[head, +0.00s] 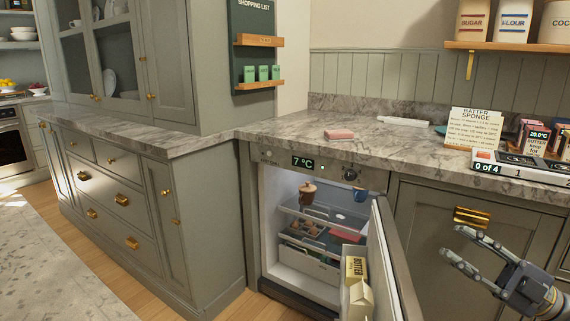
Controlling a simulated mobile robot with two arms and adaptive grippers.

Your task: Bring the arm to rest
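My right gripper (453,243) is at the lower right, in front of the grey cabinet door below the counter. Its two fingers are apart and point left, toward the open fridge door. Nothing shows between the fingers. My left gripper is not in view.
The small fridge (300,276) stands open, with its door (395,265) swung out left of my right gripper. A butter carton (355,270) sits in the door. The marble counter (370,150) above holds a recipe card (473,127) and a counting device (522,170). Floor (215,310) shows left of the fridge.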

